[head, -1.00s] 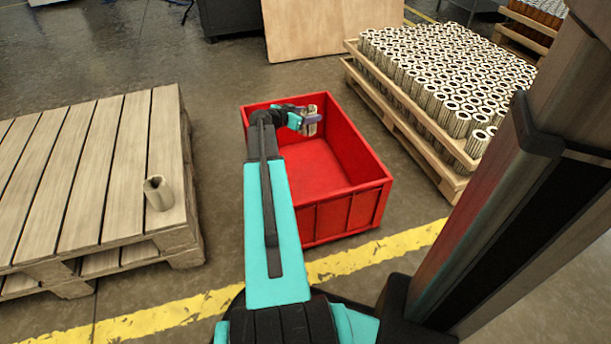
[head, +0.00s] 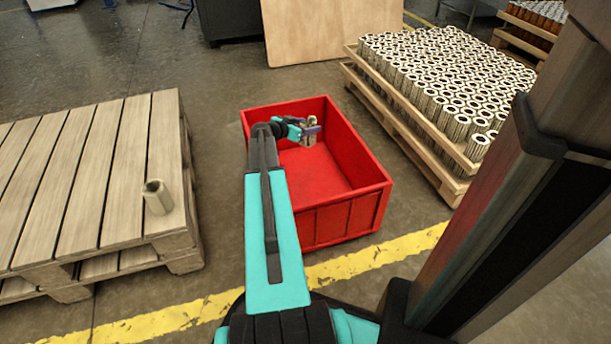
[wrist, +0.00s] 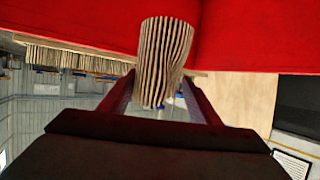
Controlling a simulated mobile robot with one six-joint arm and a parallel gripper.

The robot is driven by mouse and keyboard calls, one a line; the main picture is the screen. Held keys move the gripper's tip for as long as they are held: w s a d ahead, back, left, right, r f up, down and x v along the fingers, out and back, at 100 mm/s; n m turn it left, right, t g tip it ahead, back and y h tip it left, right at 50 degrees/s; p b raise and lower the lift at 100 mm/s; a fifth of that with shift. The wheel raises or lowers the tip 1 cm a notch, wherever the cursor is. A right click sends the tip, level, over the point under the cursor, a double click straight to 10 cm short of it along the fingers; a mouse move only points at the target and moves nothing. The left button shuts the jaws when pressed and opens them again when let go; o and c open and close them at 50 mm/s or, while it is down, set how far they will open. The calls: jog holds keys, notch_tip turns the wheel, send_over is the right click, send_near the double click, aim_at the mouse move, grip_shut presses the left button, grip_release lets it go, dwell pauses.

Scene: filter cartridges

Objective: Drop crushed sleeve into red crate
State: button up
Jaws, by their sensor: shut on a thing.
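The red crate (head: 350,222) stands on the floor in the middle of the head view. My gripper (head: 311,130) is over the crate's far left part, low near or within its walls. It is shut on a pleated sleeve (wrist: 165,60), which shows beige with dark ridges between the two fingers in the wrist view. The sleeve's outline looks bent there. In the head view the held sleeve (head: 311,128) is small and partly hidden by the fingers. I cannot tell whether it touches the crate.
A wooden pallet (head: 85,180) on the left bears one upright sleeve (head: 158,197) with a deformed rim. On the right, a pallet (head: 400,128) holds many upright sleeves. A wooden board (head: 330,30) leans behind the crate. A yellow line (head: 375,255) crosses the floor in front.

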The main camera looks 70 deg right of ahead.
jog(key=shift+f, duration=1.4)
jog(key=o, duration=1.1)
jog(key=shift+a, duration=0.1)
jog(key=p+v, duration=0.3)
jog(key=v, duration=1)
jog(key=shift+a, duration=0.3)
jog(key=shift+w+r, duration=0.1)
jog(key=shift+w, duration=0.05)
